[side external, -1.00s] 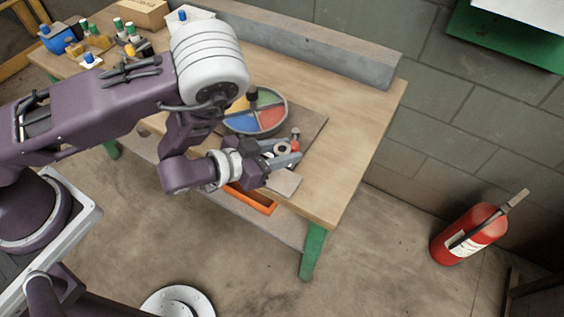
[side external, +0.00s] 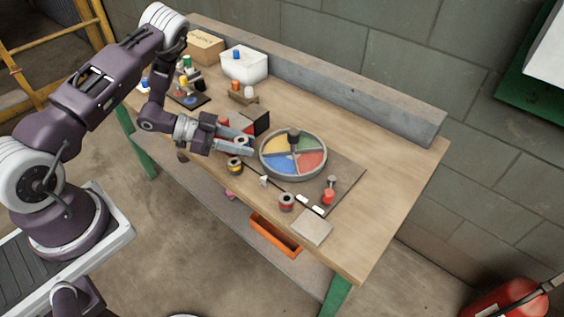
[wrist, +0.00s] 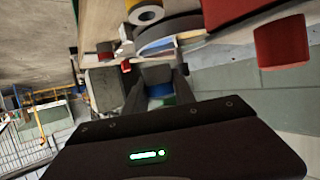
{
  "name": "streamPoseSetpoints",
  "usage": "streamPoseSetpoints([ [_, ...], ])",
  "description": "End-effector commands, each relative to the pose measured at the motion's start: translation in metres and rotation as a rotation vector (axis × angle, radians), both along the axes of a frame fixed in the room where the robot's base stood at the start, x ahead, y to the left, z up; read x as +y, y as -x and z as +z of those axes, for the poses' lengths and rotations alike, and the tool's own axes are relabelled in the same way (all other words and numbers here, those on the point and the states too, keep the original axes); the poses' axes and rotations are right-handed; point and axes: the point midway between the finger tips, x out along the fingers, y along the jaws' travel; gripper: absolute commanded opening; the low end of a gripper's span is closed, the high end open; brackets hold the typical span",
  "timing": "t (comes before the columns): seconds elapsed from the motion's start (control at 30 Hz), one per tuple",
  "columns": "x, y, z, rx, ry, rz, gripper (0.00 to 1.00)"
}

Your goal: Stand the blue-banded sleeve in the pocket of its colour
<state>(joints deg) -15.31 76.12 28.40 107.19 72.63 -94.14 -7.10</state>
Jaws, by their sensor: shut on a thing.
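A yellow-banded sleeve (side external: 235,165) and a red-banded sleeve (side external: 287,202) stand in front of the tray. A red-based item (side external: 328,194) stands to the right, and a flat grey block (side external: 312,227) lies at the front. A white bin (side external: 245,67) is behind; the table's right side is clear.

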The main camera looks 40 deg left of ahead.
Motion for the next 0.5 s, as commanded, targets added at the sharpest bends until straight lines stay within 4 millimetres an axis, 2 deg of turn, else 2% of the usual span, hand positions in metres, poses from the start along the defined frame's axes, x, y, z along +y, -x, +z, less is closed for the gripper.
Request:
streamPoseSetpoints([
  [0.03,-0.013,-0.008,-0.008,0.001,0.002,-0.009,0.0],
  [0.13,-0.032,-0.026,-0.021,0.001,0.001,-0.005,0.0],
  [0.5,-0.075,-0.065,-0.056,0.001,0.001,-0.003,0.0],
])
